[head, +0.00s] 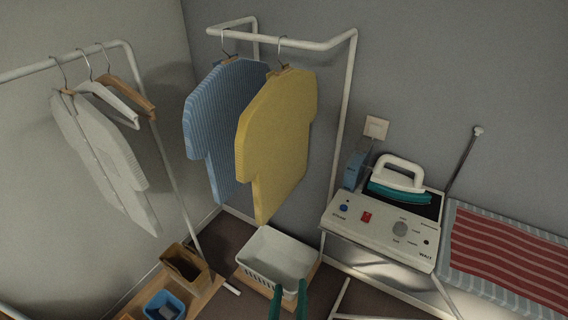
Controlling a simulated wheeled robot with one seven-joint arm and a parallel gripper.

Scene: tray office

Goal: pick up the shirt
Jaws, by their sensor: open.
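Several shirt-like garments are in view. A blue striped shirt (222,120) and a yellow shirt (275,140) hang side by side from the back rack. A white or pale grey shirt (105,160) hangs on the left rack. A red cloth with pale stripes (510,258) lies flat on the ironing board (462,232) at the right; I cannot tell if it is a shirt. My gripper (289,287) shows at the bottom as two teal fingers, open and apart, with nothing between them. It appears in front of the white basket, below the yellow shirt.
A brown box (184,262) and a blue container (165,306) sit at lower left. Empty hangers (108,95) hang on the left rack.

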